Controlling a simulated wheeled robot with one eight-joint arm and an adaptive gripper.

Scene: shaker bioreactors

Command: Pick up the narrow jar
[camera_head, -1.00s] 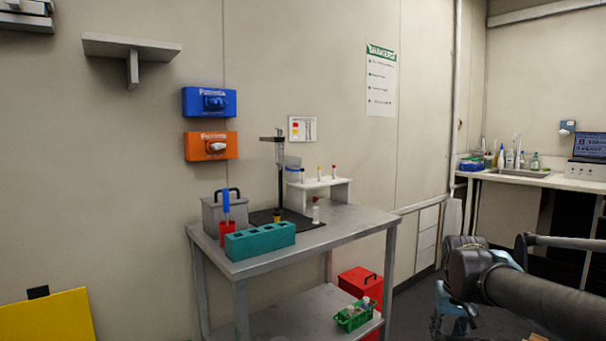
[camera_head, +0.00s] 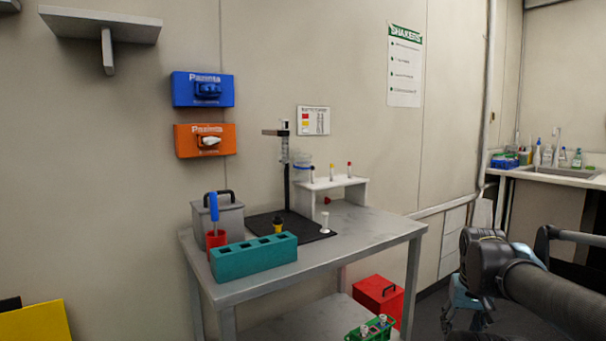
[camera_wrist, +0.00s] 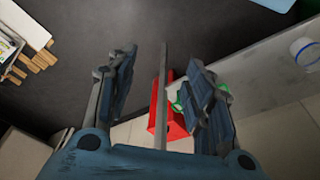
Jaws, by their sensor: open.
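I cannot tell for certain which item is the narrow jar. In the head view my arm is at the lower right, away from the tabletop.
The grey metal table (camera_head: 350,250) holds a teal block (camera_head: 254,257), a red cup (camera_head: 215,240), a grey box (camera_head: 232,219) and a stand (camera_head: 286,180). Below are a red box (camera_head: 378,300) and a green rack (camera_head: 371,330). The tabletop's right part is clear.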

